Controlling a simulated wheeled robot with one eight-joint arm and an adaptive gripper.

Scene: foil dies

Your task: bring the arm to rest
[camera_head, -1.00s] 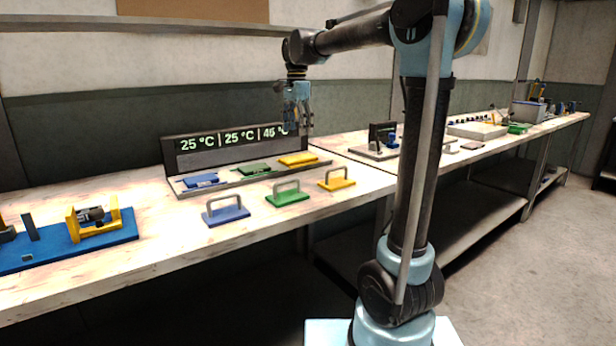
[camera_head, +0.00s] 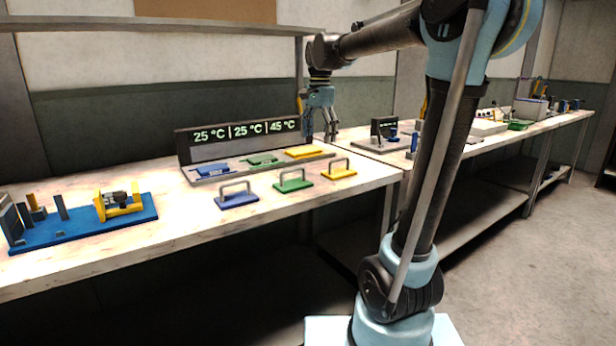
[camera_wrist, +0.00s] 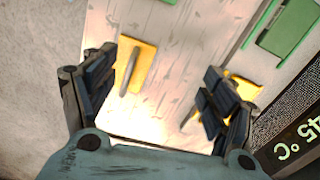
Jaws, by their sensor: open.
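My gripper (camera_head: 321,138) hangs fingers down at the right end of the display station, above the bench. Its jaws are open and nothing is between them. In the wrist view my gripper (camera_wrist: 150,98) shows its two dark fingers spread wide over the pale bench top. A yellow handled die (camera_head: 339,170) stands on the bench in front of the station; it shows beside the left finger in the wrist view (camera_wrist: 134,66). A green handled die (camera_head: 293,181) and a blue handled die (camera_head: 237,197) stand to its left.
The station's display (camera_head: 240,136) reads 25, 25 and 45 °C. Blue (camera_head: 213,170), green (camera_head: 262,160) and yellow (camera_head: 305,152) plates lie on its base. A blue fixture board (camera_head: 85,228) is at left. More equipment (camera_head: 384,136) stands on the right bench (camera_head: 455,148).

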